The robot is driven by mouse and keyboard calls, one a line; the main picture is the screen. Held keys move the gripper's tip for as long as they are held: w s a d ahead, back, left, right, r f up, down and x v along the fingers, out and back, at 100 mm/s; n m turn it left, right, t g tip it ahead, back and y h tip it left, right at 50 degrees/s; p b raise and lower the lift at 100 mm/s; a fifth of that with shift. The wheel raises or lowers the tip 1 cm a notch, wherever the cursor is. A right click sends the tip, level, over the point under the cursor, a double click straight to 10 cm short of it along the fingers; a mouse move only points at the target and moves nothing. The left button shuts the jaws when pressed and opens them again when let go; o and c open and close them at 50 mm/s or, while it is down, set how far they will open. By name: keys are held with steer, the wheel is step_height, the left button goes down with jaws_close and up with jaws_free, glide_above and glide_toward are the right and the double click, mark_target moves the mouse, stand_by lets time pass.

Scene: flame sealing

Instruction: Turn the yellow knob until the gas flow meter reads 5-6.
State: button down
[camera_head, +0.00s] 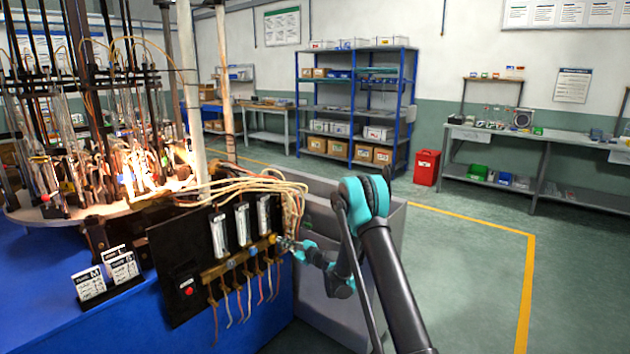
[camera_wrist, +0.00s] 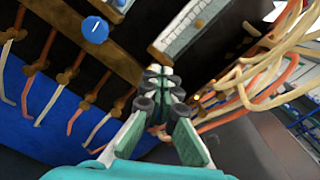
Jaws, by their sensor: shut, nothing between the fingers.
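The yellow knob (camera_head: 272,239) sits at the right end of the brass manifold on the black panel, below the rightmost flow meter (camera_head: 264,214). My gripper (camera_head: 283,242) is shut and empty, with its tips close to the right side of the knob. I cannot tell whether they touch it. In the wrist view my gripper (camera_wrist: 158,74) points at the lower end of a flow meter (camera_wrist: 187,33), and its fingers seem to hide the yellow knob. The meter's reading is too small to tell.
A blue knob (camera_head: 231,263) is left of the yellow one and shows in the wrist view (camera_wrist: 95,30). Pale and orange hoses (camera_wrist: 262,75) hang close to the right of my gripper. A flame glows on the round machine (camera_head: 110,208) at left.

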steer(key=shift+x, duration=2.45)
steer(key=shift+d+f, duration=0.1)
steer(key=shift+s+f, duration=0.1)
steer(key=shift+f, duration=0.05)
steer(key=shift+s+a+r, duration=0.15)
steer(key=shift+a+r, duration=0.1)
steer(key=shift+r, duration=0.05)
steer(key=shift+v, duration=3)
steer(key=shift+r, duration=0.1)
